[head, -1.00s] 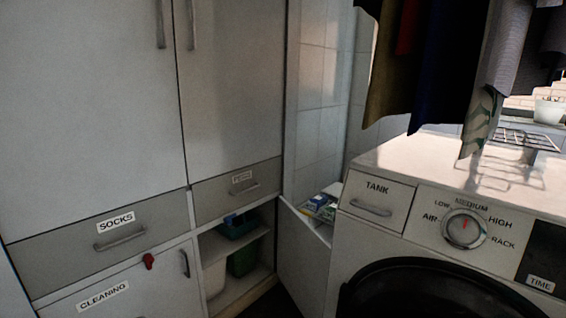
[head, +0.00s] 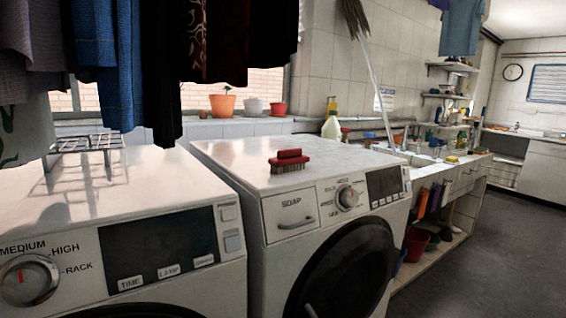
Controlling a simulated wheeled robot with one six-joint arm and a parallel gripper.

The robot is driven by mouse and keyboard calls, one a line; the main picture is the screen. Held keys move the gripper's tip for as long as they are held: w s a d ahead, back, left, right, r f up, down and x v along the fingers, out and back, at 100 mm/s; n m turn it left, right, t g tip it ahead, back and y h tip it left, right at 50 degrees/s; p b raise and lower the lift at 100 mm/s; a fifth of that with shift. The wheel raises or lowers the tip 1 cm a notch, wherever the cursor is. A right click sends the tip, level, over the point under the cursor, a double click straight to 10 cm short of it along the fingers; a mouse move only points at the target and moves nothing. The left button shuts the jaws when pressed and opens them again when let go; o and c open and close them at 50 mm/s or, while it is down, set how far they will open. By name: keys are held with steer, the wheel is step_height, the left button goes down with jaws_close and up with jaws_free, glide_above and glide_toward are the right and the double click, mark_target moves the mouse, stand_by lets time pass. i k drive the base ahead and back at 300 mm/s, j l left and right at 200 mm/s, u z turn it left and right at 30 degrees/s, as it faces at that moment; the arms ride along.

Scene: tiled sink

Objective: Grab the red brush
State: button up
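A red brush (head: 289,161) lies on top of the right-hand washing machine (head: 235,154), near its front edge above the drawer labelled SOAP. Its bristles face down and its red handle is on top. Nothing touches it or covers it. My gripper is not in the view.
A dryer (head: 120,225) with a wire rack (head: 85,145) on top stands at the left. Dark clothes (head: 170,60) hang above it. Potted plants (head: 222,105) line the sill. A broom (head: 375,75) leans by the sink counter (head: 440,170). The floor (head: 480,240) at right is clear.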

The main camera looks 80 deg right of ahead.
mark_target(285, 161)
steer(key=z, duration=2.2)
steer(key=i+l+u, duration=0.1)
steer(key=l, duration=0.25)
steer(key=i+l+u, duration=0.15)
steer(key=i+l, duration=0.15)
steer(key=i+l+u, duration=0.1)
steer(key=l, duration=0.35)
steer(key=i+l+u, duration=0.15)
steer(key=l, duration=0.25)
steer(key=i+l+u, duration=0.1)
steer(key=l, duration=0.35)
steer(key=i+l+u, duration=0.15)
steer(key=l, duration=0.25)
steer(key=i, duration=0.05)
